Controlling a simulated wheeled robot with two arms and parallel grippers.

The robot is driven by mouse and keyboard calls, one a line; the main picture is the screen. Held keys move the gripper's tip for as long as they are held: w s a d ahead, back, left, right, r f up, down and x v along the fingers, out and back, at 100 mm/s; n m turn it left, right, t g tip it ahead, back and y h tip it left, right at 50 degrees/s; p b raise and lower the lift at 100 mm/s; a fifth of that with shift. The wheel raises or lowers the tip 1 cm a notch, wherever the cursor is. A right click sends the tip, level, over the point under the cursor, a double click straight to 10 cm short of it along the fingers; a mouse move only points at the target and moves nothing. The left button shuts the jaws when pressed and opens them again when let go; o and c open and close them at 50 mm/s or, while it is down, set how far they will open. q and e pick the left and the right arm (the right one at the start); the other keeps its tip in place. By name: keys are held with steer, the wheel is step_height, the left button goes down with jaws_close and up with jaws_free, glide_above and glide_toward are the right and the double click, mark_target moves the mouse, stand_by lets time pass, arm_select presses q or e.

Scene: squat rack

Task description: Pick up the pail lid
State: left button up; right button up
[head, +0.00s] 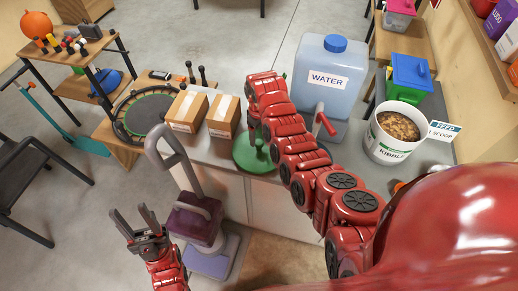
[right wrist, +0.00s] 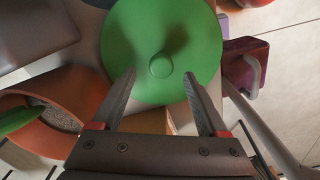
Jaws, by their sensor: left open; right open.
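The pail lid (head: 247,160) is a green disc lying on the grey counter, partly covered by my right arm in the head view. In the right wrist view the lid (right wrist: 125,40) shows a round knob (right wrist: 160,66) at its middle. My right gripper (right wrist: 159,76) is open over the lid, with the knob between the fingertips in the picture. I cannot tell whether the fingers touch it. In the head view my right fingers are hidden behind the wrist. My left gripper (head: 133,215) is open and empty, left of the purple vacuum-like machine (head: 195,220).
Two cardboard boxes (head: 187,110) stand left of the lid. A blue water jug (head: 329,72) and a white kibble pail (head: 392,132) stand at the right. An orange pot with soil (right wrist: 35,110) shows in the right wrist view. Open floor lies at the left.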

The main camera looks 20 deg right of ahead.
mark_target(259, 142)
steer(key=shift+s+f+p, duration=0.1)
steer(key=shift+f+p, duration=0.45)
steer(key=shift+s+f+p, duration=0.1)
steer(key=shift+f+p, duration=0.2)
steer(key=shift+f, duration=0.5)
steer(key=shift+f+b, duration=0.35)
steer(key=shift+f, duration=0.95)
steer(key=shift+r, duration=0.1)
jaws_close()
